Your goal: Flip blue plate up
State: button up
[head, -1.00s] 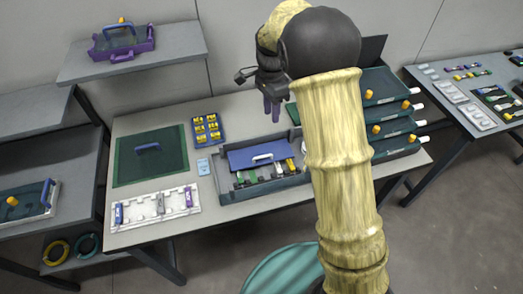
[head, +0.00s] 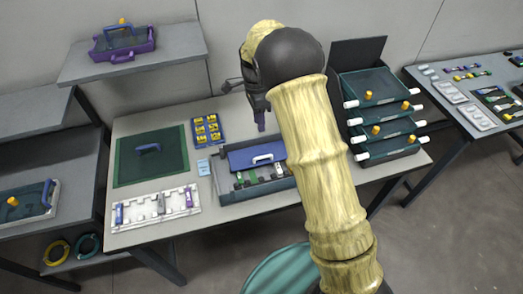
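The blue plate (head: 240,159) has a white handle (head: 262,158) and lies tilted at the back part of a dark grey open box (head: 228,197) on the middle table. Several small coloured pieces lie in front of it in the box. My gripper (head: 261,126) hangs from my arm above and behind the plate, apart from it, with its purple-blue fingers pointing down. The fingers overlap in this view, so their opening is unclear. My arm covers the right end of the box.
A green mat (head: 124,172) with a blue handle, a white rack (head: 135,213) and a blue tray of yellow pieces (head: 220,136) stand left of the box. Stacked drawers (head: 388,150) stand to its right. Shelves with a purple tray (head: 105,52) are at left.

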jog(key=p, duration=0.1)
send_over(262, 160)
notch_tip(262, 160, down, 13)
jog(key=shift+r, duration=0.1)
grip_shut()
